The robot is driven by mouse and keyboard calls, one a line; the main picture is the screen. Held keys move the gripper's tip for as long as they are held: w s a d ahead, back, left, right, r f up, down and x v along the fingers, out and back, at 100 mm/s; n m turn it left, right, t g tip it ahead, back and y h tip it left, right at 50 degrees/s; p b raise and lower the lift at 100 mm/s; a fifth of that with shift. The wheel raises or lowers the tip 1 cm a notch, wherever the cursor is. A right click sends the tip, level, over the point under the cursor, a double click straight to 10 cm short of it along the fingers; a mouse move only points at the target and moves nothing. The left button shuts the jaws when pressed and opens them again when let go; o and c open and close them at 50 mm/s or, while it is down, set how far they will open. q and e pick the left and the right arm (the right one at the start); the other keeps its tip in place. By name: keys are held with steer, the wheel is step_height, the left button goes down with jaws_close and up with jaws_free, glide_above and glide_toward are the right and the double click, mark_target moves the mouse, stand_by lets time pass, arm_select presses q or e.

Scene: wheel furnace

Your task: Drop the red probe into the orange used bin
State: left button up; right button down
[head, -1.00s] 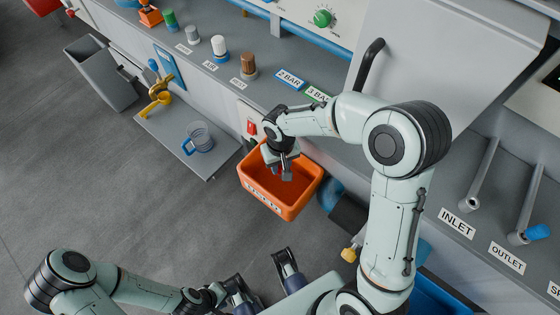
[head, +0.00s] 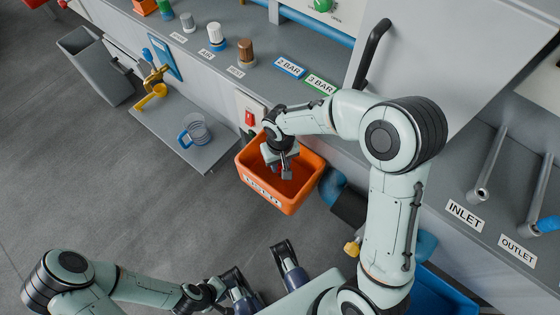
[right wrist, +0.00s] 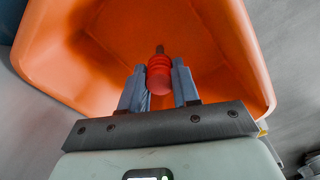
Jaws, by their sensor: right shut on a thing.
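The orange used bin (head: 300,196) hangs in the middle of the head view, below the counter front. Its open top faces up, and its inside fills much of the right wrist view (right wrist: 235,50). My right gripper (head: 280,171) is over the bin's opening. In the right wrist view it is shut on the red probe (right wrist: 160,74), a ribbed red body with a dark tip pointing into the bin. In the head view the gripper hides most of the probe. My left gripper (head: 262,275) is at the bottom, fingers apart and empty, away from the bin.
A grey shelf (head: 200,157) left of the bin carries a glass jug (head: 197,128) with a blue handle and a yellow tool (head: 152,90). A grey bin (head: 98,68) stands farther left. A red switch (head: 249,117) is just behind the orange bin. Open floor lies at lower left.

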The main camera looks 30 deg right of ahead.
steer(key=shift+f+b, duration=0.3)
steer(key=shift+f, duration=0.2)
steer(key=c, duration=0.8)
jaws_free()
steer(key=shift+o, duration=0.2)
steer(key=shift+r, duration=0.3)
step_height(320, 180, up, 13)
steer(key=p, duration=0.3)
steer(key=shift+f, duration=0.15)
